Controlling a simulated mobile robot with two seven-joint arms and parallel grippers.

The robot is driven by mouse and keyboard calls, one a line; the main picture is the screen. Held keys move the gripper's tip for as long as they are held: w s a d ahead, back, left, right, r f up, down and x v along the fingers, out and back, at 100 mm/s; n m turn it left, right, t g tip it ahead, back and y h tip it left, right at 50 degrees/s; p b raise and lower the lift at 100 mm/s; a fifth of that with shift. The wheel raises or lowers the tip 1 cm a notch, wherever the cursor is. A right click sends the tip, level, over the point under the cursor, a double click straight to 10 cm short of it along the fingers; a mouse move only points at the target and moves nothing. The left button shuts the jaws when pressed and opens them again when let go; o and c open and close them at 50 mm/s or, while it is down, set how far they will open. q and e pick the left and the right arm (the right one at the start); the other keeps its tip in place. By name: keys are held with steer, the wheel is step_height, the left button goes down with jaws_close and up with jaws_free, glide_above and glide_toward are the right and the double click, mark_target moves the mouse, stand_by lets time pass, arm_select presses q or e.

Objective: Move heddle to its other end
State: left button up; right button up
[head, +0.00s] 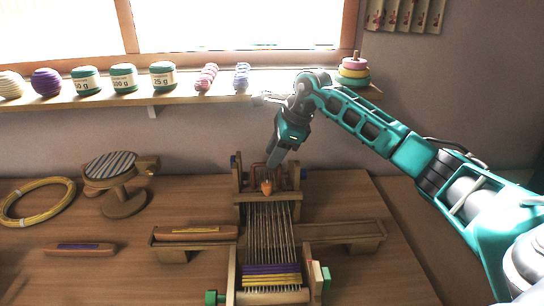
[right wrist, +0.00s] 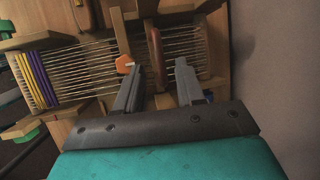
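The wooden loom (head: 236,270) stands on the table with pale warp threads running front to back. Near its far end a light crossbar (head: 250,198), which seems to be the heddle, carries an orange knob (head: 266,187). Just behind it is a reddish-brown bar; in the right wrist view this bar (right wrist: 156,50) lies between the fingers. My right gripper (right wrist: 158,64) is open, pointing down over the loom's far end. Its left finger is beside the orange knob (right wrist: 124,64); whether they touch I cannot tell. My left gripper is not in view.
Purple and yellow weaving (head: 270,275) lies at the loom's near end. A shuttle (head: 195,233) rests on the left side shelf; another (head: 80,249) lies on the table. A yellow hoop (head: 38,203) and wooden stand (head: 122,205) are left. A yarn shelf (head: 200,93) runs behind.

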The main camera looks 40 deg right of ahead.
steer(key=shift+x, duration=0.85)
steer(key=shift+c, duration=0.2)
jaws_close()
